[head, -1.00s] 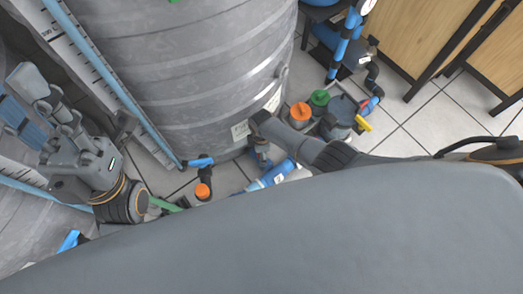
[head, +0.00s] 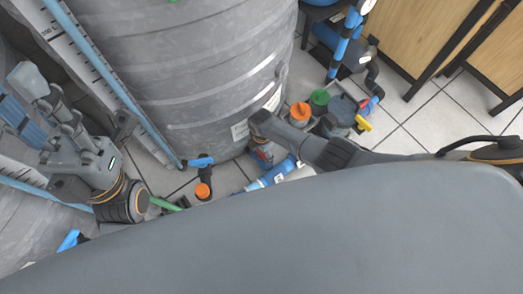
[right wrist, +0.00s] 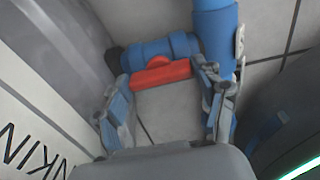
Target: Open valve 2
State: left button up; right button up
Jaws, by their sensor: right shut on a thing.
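A red valve handle (right wrist: 160,74) sits on a blue pipe fitting (right wrist: 160,50) in the right wrist view. The handle lies roughly along the short blue pipe. My right gripper (right wrist: 168,95) is shut on the handle, with a finger at each of its ends. In the head view my right gripper (head: 262,148) is low beside the grey tank, and only a little red shows under it. No valve number is readable. My left gripper (head: 75,145) is at the left, away from the valve, and its finger opening is unclear.
The large grey tank (head: 195,70) stands close behind the valve. Orange-capped (head: 300,112) and green-capped (head: 319,98) parts are just right of my right gripper. Another orange-topped valve (head: 202,190) is to the left. Tiled floor (head: 405,120) is clear at the right.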

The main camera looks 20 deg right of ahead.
dwell(0.3)
jog(key=o, duration=1.2)
jog(key=shift+c, duration=0.2)
jog(key=shift+w, duration=0.1)
